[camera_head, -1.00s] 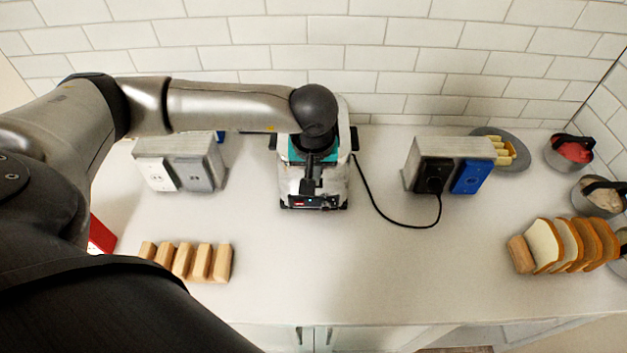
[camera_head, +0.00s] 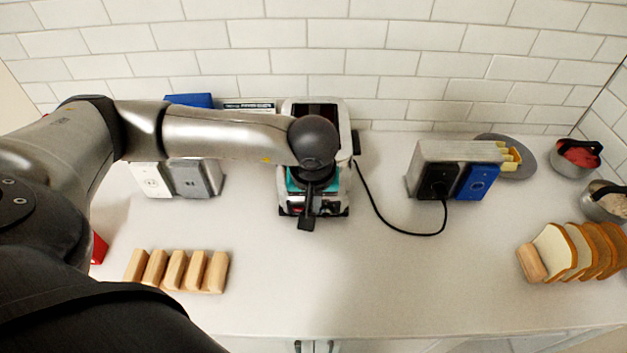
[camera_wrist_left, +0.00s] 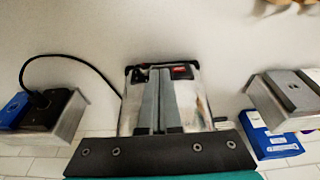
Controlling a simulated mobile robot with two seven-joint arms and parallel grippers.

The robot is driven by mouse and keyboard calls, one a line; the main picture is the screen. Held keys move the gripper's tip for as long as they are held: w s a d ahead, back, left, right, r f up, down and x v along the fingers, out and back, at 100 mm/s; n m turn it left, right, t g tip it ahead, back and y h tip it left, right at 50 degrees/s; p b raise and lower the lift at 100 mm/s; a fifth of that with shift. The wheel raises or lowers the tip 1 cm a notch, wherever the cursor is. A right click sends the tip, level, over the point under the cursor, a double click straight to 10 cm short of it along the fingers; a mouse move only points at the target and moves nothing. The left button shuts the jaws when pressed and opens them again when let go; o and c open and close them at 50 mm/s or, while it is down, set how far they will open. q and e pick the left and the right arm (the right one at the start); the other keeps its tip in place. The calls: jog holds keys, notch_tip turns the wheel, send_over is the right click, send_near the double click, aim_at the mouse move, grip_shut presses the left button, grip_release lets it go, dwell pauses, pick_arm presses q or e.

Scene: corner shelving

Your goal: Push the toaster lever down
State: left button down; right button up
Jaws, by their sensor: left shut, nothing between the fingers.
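The toaster (camera_head: 343,113) is a silver and black box against the tiled wall, partly hidden under my left arm. In the left wrist view the toaster (camera_wrist_left: 201,102) shows a shiny front with a dark edge and a red label. My left gripper (camera_head: 306,223) is shut and empty, pointing down at the toaster's near face. In the wrist view its grey fingers (camera_wrist_left: 156,70) lie together in front of that face; I cannot tell whether they touch it. I cannot make out the lever. My right gripper is not in view.
A black cord (camera_head: 398,228) runs from the toaster to the right outlet box (camera_head: 455,152). Another outlet box (camera_head: 178,178) stands left. A wooden rack (camera_head: 177,270) is at front left, and sliced bread (camera_head: 578,250) at right. The counter in front of the toaster is clear.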

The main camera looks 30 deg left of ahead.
pick_arm(q)
jog(key=v, duration=1.5)
jog(key=shift+b, duration=0.4)
jog(key=shift+d, duration=0.1)
